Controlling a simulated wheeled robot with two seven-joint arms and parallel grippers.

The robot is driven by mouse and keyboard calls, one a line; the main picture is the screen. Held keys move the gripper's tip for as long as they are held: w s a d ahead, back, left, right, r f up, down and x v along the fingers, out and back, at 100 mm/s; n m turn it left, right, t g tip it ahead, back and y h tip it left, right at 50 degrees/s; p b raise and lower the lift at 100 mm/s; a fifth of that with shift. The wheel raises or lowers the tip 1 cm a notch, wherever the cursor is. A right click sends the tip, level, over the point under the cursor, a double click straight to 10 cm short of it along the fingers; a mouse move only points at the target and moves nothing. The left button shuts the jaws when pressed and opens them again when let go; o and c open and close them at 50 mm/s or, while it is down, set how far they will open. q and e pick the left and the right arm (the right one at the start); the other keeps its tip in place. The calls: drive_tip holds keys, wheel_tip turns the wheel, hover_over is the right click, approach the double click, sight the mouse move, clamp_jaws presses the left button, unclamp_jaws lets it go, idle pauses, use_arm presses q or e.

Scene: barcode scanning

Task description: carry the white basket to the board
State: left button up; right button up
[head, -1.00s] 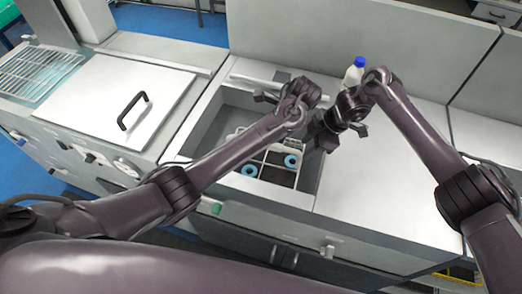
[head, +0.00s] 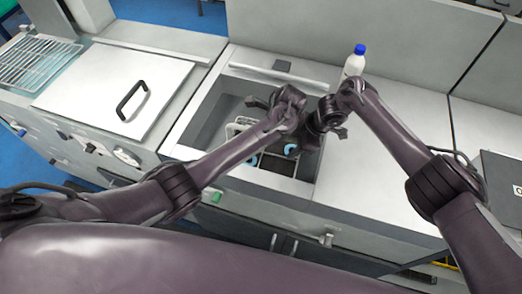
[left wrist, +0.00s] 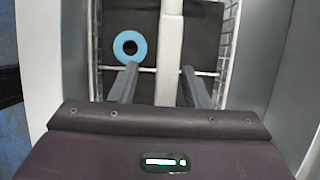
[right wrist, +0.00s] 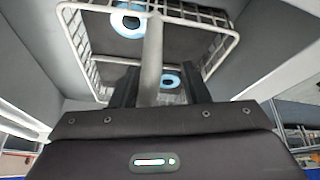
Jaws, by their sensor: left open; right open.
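The white wire basket (head: 236,127) sits in the recessed sink in the head view, partly hidden by my arms. It holds blue rings and dark contents. My left gripper (head: 266,106) is open above the basket; in the left wrist view its fingers (left wrist: 157,85) stand either side of the basket's white middle bar (left wrist: 170,45). My right gripper (head: 324,126) is open at the basket's right part; in the right wrist view its fingers (right wrist: 160,86) straddle a white bar (right wrist: 153,55). A dark flat panel (head: 500,178), possibly the board, lies at the right edge.
A white bottle with a blue cap (head: 355,63) stands behind my right gripper. A lid with a black handle (head: 132,100) is to the left. The counter right of the sink (head: 375,200) is mostly clear.

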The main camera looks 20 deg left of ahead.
drive_tip(key=shift+f, duration=0.1)
use_arm(q)
drive_tip(key=shift+f, duration=0.1)
clamp_jaws()
use_arm(e)
clamp_jaws()
